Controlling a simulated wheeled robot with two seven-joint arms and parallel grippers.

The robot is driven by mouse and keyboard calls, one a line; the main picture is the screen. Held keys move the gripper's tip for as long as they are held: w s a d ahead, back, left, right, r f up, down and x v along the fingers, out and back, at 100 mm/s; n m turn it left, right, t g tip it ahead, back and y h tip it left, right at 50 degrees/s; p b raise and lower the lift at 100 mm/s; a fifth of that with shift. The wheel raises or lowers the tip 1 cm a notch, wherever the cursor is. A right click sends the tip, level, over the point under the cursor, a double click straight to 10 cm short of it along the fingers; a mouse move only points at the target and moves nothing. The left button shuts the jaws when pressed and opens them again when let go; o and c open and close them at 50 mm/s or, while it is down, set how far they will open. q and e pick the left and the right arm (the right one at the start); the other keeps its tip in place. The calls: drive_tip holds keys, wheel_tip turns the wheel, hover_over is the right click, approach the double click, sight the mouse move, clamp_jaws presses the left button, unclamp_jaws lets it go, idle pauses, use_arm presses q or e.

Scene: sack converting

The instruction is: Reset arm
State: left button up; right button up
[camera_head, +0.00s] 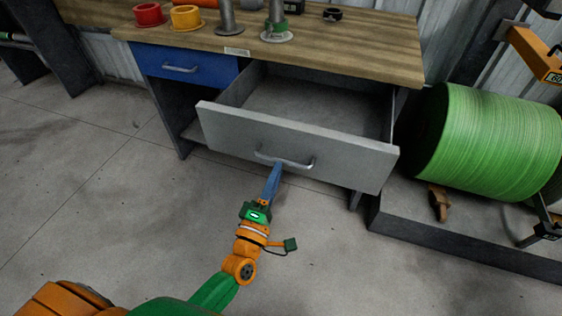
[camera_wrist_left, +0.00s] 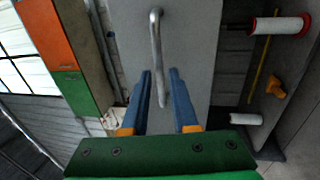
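A grey drawer (camera_head: 300,145) stands pulled open under the wooden workbench, and its inside looks empty. Its metal bar handle (camera_head: 285,160) is on the front panel. The handle also shows in the left wrist view (camera_wrist_left: 155,45). My left gripper (camera_head: 276,170) is at the handle, its blue fingers pointing at the drawer front. In the left wrist view the fingers (camera_wrist_left: 160,72) are spread apart, with one end of the handle showing between them. I cannot tell whether they touch it. My right gripper is not in view.
The workbench top (camera_head: 340,45) holds a red ring (camera_head: 149,15), a yellow ring (camera_head: 186,17) and grey spindles. A closed blue drawer (camera_head: 185,66) is left of the open one. A large green roll (camera_head: 490,140) stands on a platform at right. The floor (camera_head: 120,200) at left is clear.

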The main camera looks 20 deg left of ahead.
use_arm(q)
drive_tip(key=s, duration=0.3)
drive_tip(key=shift+f, duration=0.3)
drive_tip(key=s+f+m+g+h, duration=0.1)
drive_tip(key=s+f+m+g, duration=0.3)
drive_tip(key=f, duration=0.7)
drive_tip(key=s+f+m+g+h, duration=0.15)
drive_tip(key=f+m+g, duration=0.35)
drive_tip(key=f, duration=0.5)
drive_tip(key=s+a+f+m+g+y, duration=0.15)
drive_tip(key=s+f+m+g, duration=0.35)
drive_tip(key=s+f, duration=0.6)
drive_tip(key=s+a+f+m+g+y, duration=0.1)
drive_tip(key=s+a+f+m+g, duration=0.15)
drive_tip(key=s, duration=0.45)
drive_tip(key=s+a+f+m+g+y, duration=0.1)
drive_tip(key=s+f+m+g, duration=0.15)
drive_tip(key=s, duration=0.45)
wheel_tip(320, 180, up, 19)
drive_tip(key=s+m+p, duration=0.1)
drive_tip(key=p, duration=1.9)
drive_tip(key=shift+s, duration=0.25)
